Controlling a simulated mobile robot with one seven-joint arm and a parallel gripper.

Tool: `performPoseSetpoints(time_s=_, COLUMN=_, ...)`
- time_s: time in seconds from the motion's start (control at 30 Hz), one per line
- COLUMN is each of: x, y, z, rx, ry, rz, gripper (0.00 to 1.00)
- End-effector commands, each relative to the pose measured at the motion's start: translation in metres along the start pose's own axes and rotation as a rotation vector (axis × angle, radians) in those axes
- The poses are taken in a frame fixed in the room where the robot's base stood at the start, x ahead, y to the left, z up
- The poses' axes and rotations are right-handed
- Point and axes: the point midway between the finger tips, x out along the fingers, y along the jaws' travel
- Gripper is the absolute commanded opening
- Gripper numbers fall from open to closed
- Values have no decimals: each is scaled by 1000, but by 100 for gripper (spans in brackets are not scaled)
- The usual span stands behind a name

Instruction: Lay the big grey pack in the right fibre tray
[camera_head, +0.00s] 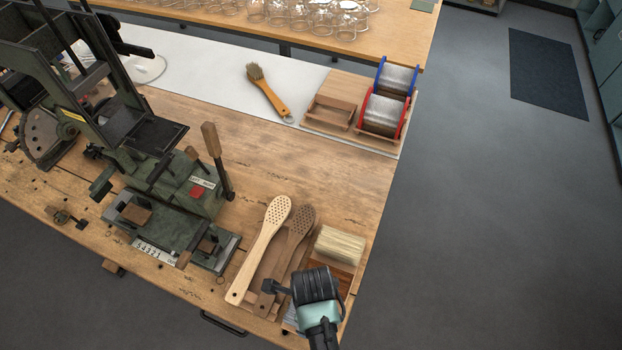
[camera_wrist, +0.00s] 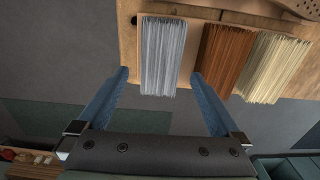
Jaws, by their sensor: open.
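The grey pack (camera_wrist: 162,55), a bundle of straight grey fibres, stands out from a wooden holder (camera_wrist: 127,40) in the wrist view. My gripper (camera_wrist: 160,77) is open, with one blue finger on each side of the pack's lower end and a gap at both sides. In the head view my gripper (camera_head: 318,285) is over the bench's front right corner and hides most of the grey pack. Two small brown tray-like pieces, left (camera_head: 136,214) and right (camera_head: 208,245), sit on the green machine's bed; I cannot tell for certain that they are the fibre trays.
A brown pack (camera_wrist: 226,55) and a cream pack (camera_wrist: 272,66) stand right of the grey one. The green machine (camera_head: 180,185) stands further left. The bench middle (camera_head: 310,170) is clear.

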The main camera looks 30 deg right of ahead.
Motion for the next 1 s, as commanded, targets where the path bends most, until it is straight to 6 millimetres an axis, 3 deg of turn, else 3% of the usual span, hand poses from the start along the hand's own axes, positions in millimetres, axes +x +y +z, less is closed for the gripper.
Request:
performPoseSetpoints(time_s=0.03, x=15, y=0, z=0, rx=-1, ry=0, rz=0, gripper=100)
performPoseSetpoints(time_s=0.1, x=25, y=0, z=0, rx=-1, ry=0, rz=0, gripper=100)
performPoseSetpoints(time_s=0.5, x=75, y=-1, z=1, rx=-1, ry=-1, rz=-1, gripper=100)
performPoseSetpoints(time_s=0.87, x=80, y=-1, z=1, rx=-1, ry=-1, rz=-1, gripper=100)
performPoseSetpoints(time_s=0.9, x=80, y=-1, z=1, rx=-1, ry=-1, rz=-1, gripper=98)
performPoseSetpoints(time_s=1.0, x=80, y=-1, z=1, rx=-1, ry=-1, rz=-1, gripper=80)
